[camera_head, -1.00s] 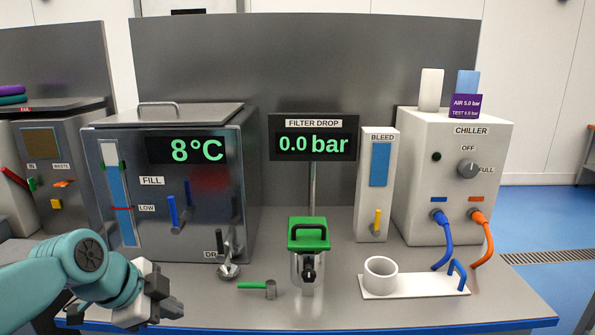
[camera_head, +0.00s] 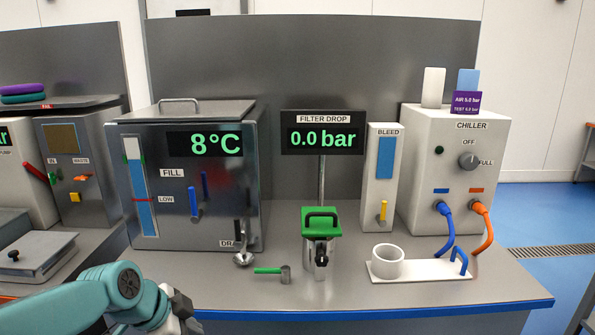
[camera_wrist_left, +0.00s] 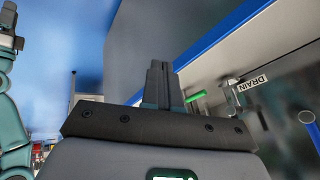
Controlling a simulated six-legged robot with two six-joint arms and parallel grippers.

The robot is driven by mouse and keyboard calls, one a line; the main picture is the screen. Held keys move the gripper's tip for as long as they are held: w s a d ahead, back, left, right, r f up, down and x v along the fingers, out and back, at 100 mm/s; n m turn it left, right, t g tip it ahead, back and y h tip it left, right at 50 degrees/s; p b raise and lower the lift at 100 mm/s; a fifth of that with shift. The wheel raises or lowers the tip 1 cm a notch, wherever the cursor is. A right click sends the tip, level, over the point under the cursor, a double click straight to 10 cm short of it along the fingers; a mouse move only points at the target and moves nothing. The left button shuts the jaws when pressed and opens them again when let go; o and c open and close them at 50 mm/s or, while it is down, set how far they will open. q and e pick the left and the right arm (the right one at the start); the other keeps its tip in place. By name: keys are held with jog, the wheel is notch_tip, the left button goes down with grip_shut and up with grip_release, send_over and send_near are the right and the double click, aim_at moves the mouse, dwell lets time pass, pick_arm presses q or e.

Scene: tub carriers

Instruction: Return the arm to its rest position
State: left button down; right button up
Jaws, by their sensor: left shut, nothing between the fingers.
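My left arm comes in teal from the bottom left of the head view. Its gripper (camera_head: 188,318) is low, at the front edge of the bench and partly cut off by the picture's lower border. In the left wrist view the two dark fingers (camera_wrist_left: 158,70) are together, with nothing between them. The gripper is apart from the bench objects. A teal arm link of mine shows at the left edge of the wrist view.
The steel tank (camera_head: 190,220) with its drain tap (camera_head: 243,258) stands behind the gripper. The chiller (camera_head: 455,180) is farther right. The bench front (camera_head: 400,308) is clear.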

pick_arm(q)
jog(key=s+d+f+n+g, duration=0.15)
jog(key=s+f+n, duration=0.25)
jog(key=f, duration=0.8)
jog(key=s+d+f+n+g, duration=0.1)
jog(key=s+d+f+n, duration=0.3)
jog(key=f, duration=0.9)
jog(key=s+d+f+n+g, duration=0.1)
jog(key=s+f+n, duration=0.35)
jog(key=s, duration=0.45)
jog(key=s+d+f+n+g, duration=0.1)
jog(key=s+d+f+n, duration=0.15)
jog(key=s+f, duration=0.5)
notch_tip(320, 180, up, 14)
jog(key=p, duration=1.2)
jog(key=shift+s+a+r+n+p, duration=0.2)
jog(key=shift+a+r+n+p, duration=0.1)
jog(key=shift+a+p, duration=0.1)
